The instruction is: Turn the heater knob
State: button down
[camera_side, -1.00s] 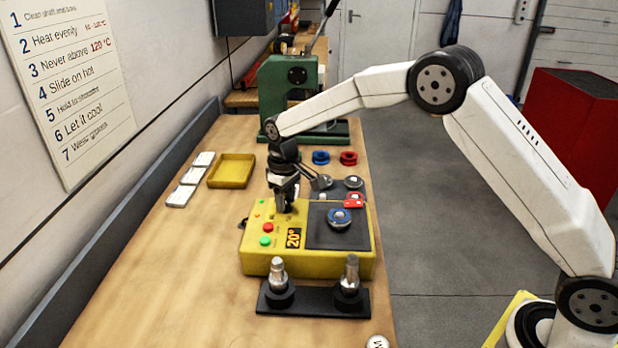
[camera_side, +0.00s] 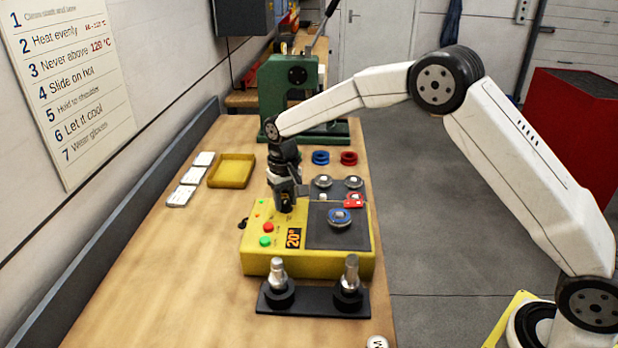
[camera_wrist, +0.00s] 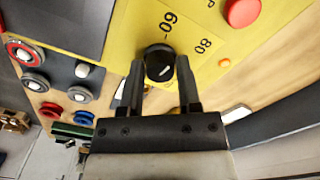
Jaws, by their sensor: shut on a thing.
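The yellow heater (camera_side: 258,262) sits on the bench, with a dark plate (camera_side: 350,236) on its right part and a display reading 20° (camera_side: 293,238). In the wrist view the black heater knob (camera_wrist: 159,64) with a white mark stands on the yellow panel (camera_wrist: 205,22), beside the printed numbers 60 and 80. My gripper (camera_wrist: 160,77) is shut on the knob, one finger on each side. A bearing with a blue ring (camera_side: 339,217) lies on the plate.
Two upright metal shafts (camera_side: 278,270) (camera_side: 351,272) stand on a black base in front. A green press (camera_side: 283,85) stands behind. A yellow tray (camera_side: 231,171) and white cards (camera_side: 186,180) lie left. Blue (camera_side: 321,157) and red (camera_side: 349,158) rings lie at the back right.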

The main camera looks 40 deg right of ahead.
aim_at(286, 201)
jog(key=m, duration=0.4)
jog(key=shift+m, duration=0.4)
jog(key=m, duration=0.4)
jog(key=shift+c, duration=1.5)
grip_release()
jog(key=shift+r, duration=0.1)
jog(key=shift+r, duration=3.85)
